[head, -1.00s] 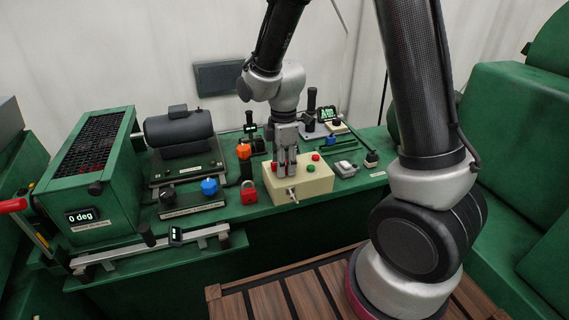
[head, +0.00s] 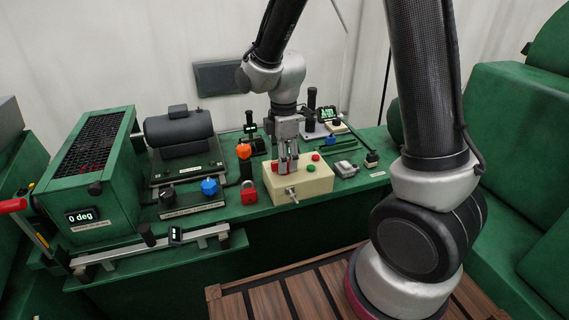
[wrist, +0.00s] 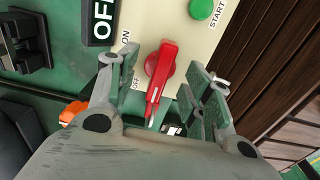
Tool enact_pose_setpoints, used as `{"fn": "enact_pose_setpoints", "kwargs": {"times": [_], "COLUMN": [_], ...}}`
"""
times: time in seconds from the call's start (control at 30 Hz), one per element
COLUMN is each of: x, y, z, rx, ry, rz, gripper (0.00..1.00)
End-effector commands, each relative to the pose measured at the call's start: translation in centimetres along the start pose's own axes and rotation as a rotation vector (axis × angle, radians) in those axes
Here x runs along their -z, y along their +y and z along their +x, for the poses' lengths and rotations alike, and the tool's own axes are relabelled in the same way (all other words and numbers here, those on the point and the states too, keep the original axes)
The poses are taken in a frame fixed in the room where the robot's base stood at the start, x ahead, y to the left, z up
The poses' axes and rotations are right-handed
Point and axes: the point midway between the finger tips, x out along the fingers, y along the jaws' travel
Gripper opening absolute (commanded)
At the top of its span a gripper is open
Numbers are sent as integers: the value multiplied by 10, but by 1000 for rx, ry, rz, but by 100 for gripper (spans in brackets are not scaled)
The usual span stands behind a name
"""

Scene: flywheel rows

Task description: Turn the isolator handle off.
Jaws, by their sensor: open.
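The red isolator handle (wrist: 160,72) is on the top of a cream box (wrist: 236,16) in the wrist view, beside printed ON and OFF labels. Its long grip runs from upper right to lower left, with a pale tip at the lower end. I cannot tell which label it points to. My gripper (wrist: 165,78) is open, with one finger on each side of the handle and a visible gap to both. In the head view my gripper (head: 287,170) is over the cream box (head: 305,188), partly hiding the red handle.
A dark display (wrist: 101,20) beside the handle shows "OF", cut off by the frame edge. A green START button (wrist: 201,9) is on the same box. In the head view, a red padlock (head: 249,192) and an orange knob (head: 243,151) stand left of the box.

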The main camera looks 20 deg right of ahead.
Motion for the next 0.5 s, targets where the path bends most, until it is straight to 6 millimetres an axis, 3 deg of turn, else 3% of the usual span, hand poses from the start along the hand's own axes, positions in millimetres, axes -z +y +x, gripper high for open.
{"fn": "enact_pose_setpoints", "kwargs": {"times": [0.3, 0.5], "x": [0, 0], "y": [1, 0], "z": [-36, -50], "rx": [-3, -2], "ry": [1, 1], "rz": [0, 0], "gripper": [50, 50]}}
